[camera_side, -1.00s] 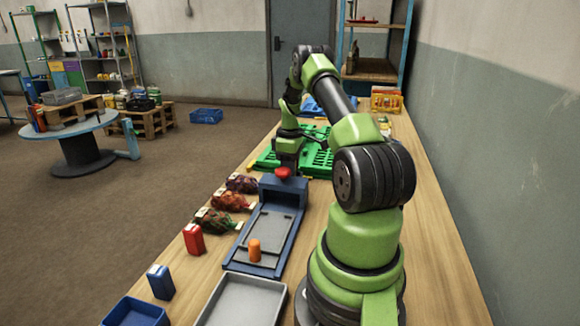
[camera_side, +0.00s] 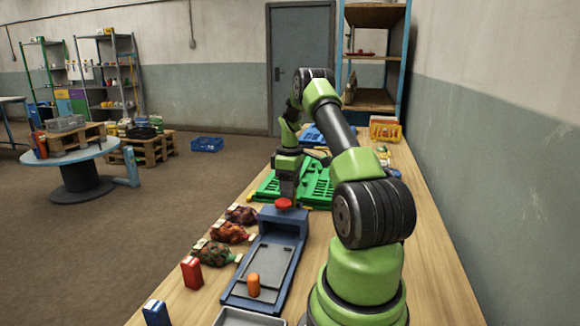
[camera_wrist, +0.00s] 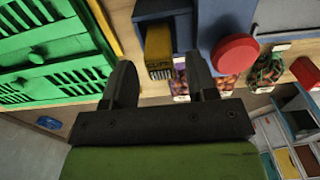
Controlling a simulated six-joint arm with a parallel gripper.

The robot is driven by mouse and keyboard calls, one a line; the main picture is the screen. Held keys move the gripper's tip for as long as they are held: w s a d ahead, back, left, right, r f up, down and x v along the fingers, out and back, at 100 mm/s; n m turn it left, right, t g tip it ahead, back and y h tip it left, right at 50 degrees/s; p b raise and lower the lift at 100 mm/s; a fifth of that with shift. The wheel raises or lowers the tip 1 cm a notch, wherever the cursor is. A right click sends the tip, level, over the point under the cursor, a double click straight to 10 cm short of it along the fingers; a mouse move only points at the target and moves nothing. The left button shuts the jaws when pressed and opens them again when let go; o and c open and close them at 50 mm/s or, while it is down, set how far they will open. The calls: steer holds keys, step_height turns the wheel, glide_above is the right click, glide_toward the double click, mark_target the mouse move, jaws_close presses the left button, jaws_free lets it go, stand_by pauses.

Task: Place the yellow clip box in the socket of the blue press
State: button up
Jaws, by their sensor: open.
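The blue press (camera_side: 262,258) stands on the bench with a long tray bed and a red knob (camera_side: 283,204). The wrist view shows the knob (camera_wrist: 237,53) right of my gripper (camera_wrist: 160,64). The yellow clip box (camera_wrist: 159,48) lies just beyond and between my open fingers, without visible grip. Blue-grey walls of the press (camera_wrist: 162,8) border it at its far end and right side; I cannot tell how deep it sits. In the side view my gripper (camera_side: 288,190) is behind the knob, and the clip box is hidden.
A green crate (camera_wrist: 50,55) lies left of my fingers. Several net sacks (camera_side: 228,233) line the press's left side. A red box (camera_side: 191,272), a blue box (camera_side: 156,313) and an orange cylinder (camera_side: 253,285) are nearer the camera. A wall runs along the right.

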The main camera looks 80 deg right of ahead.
step_height(320, 180, up, 8)
steer(key=shift+f, duration=0.1)
steer(key=w+a+r+m+t, duration=0.1)
steer(key=w+a+r+t, duration=0.15)
steer(key=a+r, duration=0.65)
steer(key=w+a+r+m+t, duration=0.1)
steer(key=w+a+r, duration=0.35)
steer(key=a, duration=0.95)
steer(key=s+a+m+t+y, duration=0.2)
steer(key=s+a+t, duration=0.1)
steer(key=s+a, duration=0.8)
steer(key=a, duration=0.4)
steer(key=shift+s+a+t, duration=0.25)
steer(key=shift+s+t, duration=0.1)
